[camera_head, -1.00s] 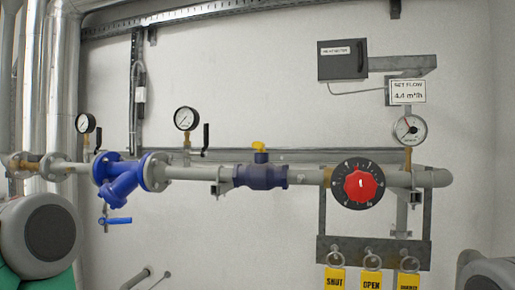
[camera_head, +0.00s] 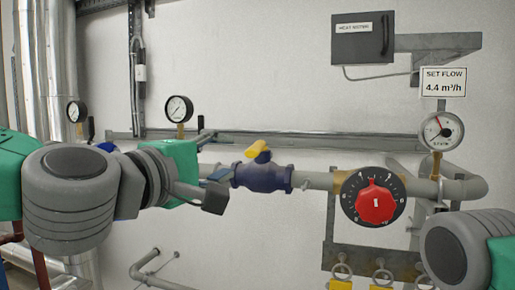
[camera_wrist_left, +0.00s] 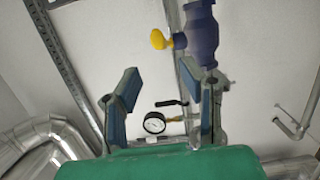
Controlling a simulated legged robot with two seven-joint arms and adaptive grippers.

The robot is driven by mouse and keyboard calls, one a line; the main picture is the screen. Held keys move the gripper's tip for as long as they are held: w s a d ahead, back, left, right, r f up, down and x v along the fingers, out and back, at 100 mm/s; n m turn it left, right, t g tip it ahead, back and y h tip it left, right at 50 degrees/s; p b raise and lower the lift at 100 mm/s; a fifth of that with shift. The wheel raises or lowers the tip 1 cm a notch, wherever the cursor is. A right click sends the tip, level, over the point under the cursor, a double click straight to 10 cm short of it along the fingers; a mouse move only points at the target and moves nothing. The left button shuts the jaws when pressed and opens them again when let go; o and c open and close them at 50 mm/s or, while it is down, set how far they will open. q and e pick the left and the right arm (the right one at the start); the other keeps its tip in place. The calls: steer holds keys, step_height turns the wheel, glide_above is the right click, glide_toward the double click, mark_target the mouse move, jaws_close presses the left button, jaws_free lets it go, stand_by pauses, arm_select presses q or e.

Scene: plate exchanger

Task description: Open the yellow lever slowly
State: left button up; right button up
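The yellow lever (camera_head: 257,149) sits on top of the dark blue valve body (camera_head: 262,177) on the grey horizontal pipe. In the left wrist view, the lever (camera_wrist_left: 161,40) shows above the space between my fingers, beside the valve body (camera_wrist_left: 201,32). My left gripper (camera_head: 217,185) is just left of the valve in the head view. Its two blue-grey fingers (camera_wrist_left: 162,72) stand wide apart in the left wrist view, with nothing between them, and are apart from the lever. My right gripper is out of view; only part of my right arm shows at lower right.
Right of the valve is a red knob (camera_head: 376,204) on a black dial. A flow gauge (camera_head: 441,131) is above right, and a pressure gauge (camera_head: 178,109) stands behind my left arm. Tags hang below the knob. The wall above the lever is clear.

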mark_target(255, 144)
arm_select(q)
steer(key=p+x, duration=0.2)
steer(key=x, duration=0.9)
steer(key=shift+w+a+f, duration=0.1)
steer(key=shift+a, duration=0.1)
steer(key=shift+w+d, duration=0.35)
steer(key=shift+d, duration=0.05)
steer(key=shift+a, duration=0.2)
steer(key=shift+c, duration=0.4)
steer(key=shift+a, duration=0.15)
jaws_close()
